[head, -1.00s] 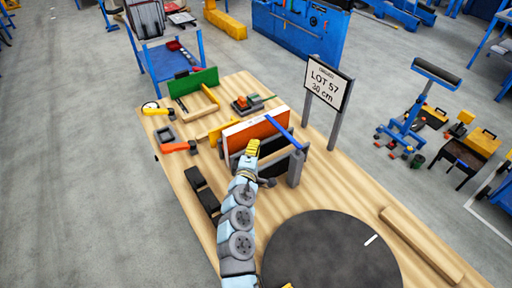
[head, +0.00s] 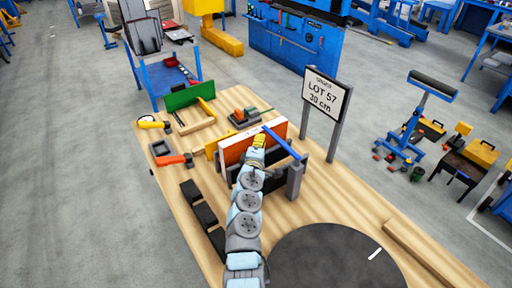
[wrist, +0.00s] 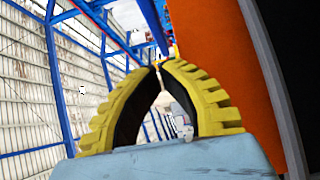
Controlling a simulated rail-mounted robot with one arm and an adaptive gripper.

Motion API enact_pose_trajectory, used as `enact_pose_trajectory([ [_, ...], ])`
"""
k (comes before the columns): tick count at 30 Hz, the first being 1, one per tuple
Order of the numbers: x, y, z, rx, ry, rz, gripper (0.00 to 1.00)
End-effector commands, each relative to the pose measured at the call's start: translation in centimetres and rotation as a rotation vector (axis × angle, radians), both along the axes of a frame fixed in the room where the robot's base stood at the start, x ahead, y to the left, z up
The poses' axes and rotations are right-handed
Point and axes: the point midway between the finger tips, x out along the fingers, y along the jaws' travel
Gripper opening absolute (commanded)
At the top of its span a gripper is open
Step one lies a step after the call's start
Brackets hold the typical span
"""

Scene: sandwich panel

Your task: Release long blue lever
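The long blue lever (head: 282,142) slopes across the top of the upright panels, from its far left end down to a grey post (head: 295,178) on the right. My gripper (head: 260,137), with yellow ribbed fingers, is close to the lever's far left end. In the wrist view my gripper (wrist: 161,65) has its fingers bowed, with the tips almost together and nothing visible held between them. A blue bar, apparently the lever (wrist: 153,22), runs just beyond the tips. I cannot tell whether they touch. An orange panel (head: 234,150) stands beside my gripper, also in the wrist view (wrist: 218,60).
The wooden table (head: 340,205) holds a dark round plate (head: 330,262), a wooden bar (head: 425,255) and black blocks (head: 204,213).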

Motion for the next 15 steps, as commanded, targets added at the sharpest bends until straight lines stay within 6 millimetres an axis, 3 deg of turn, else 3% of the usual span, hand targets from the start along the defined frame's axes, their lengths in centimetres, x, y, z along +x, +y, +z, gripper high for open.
enact_pose_trajectory([
  [6, 1.1, -1.5, 0.2, 0.000, -0.003, 0.000, 0.00],
  [15, 1.4, -1.8, 0.1, 0.000, -0.002, 0.001, 0.00],
])
